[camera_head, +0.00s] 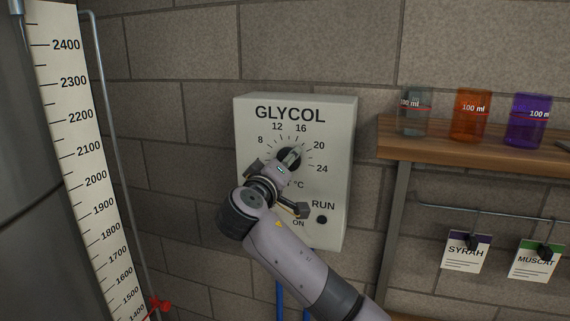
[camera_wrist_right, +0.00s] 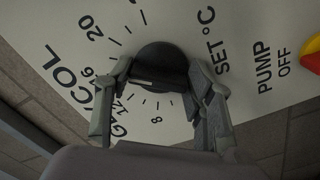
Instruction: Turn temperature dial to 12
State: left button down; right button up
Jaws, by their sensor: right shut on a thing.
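The temperature dial (camera_head: 284,152) is a black round knob on a pale box marked GLYCOL (camera_head: 344,130), with a scale from 8 to 24. My right gripper (camera_head: 289,160) is at the dial and covers much of it. In the right wrist view the dial (camera_wrist_right: 163,58) sits between the two fingers of my right gripper (camera_wrist_right: 163,80), which is shut on it. The 8 and 12 marks show below the knob there, and 16 and 20 to its left. My left gripper is not in view.
A red and yellow control (camera_wrist_right: 312,60) sits by PUMP OFF. A black round spot (camera_head: 321,219) lies under RUN. A wooden shelf (camera_head: 400,144) at right holds grey, orange and purple beakers, with tags hanging below. A tank with a level scale (camera_head: 85,160) stands at left.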

jog(key=shift+r, duration=0.1)
jog(key=c, duration=0.3)
jog(key=shift+n, duration=0.4)
jog(key=shift+n+b, duration=0.3)
jog(key=shift+n, duration=0.8)
jog(key=n, duration=0.4)
jog(key=shift+r, duration=0.2)
jog(key=shift+r+n, duration=0.1)
jog(key=shift+n, duration=2.3)
jog(key=shift+a, duration=0.1)
jog(key=o, duration=1.1)
jog(key=shift+f, duration=0.2)
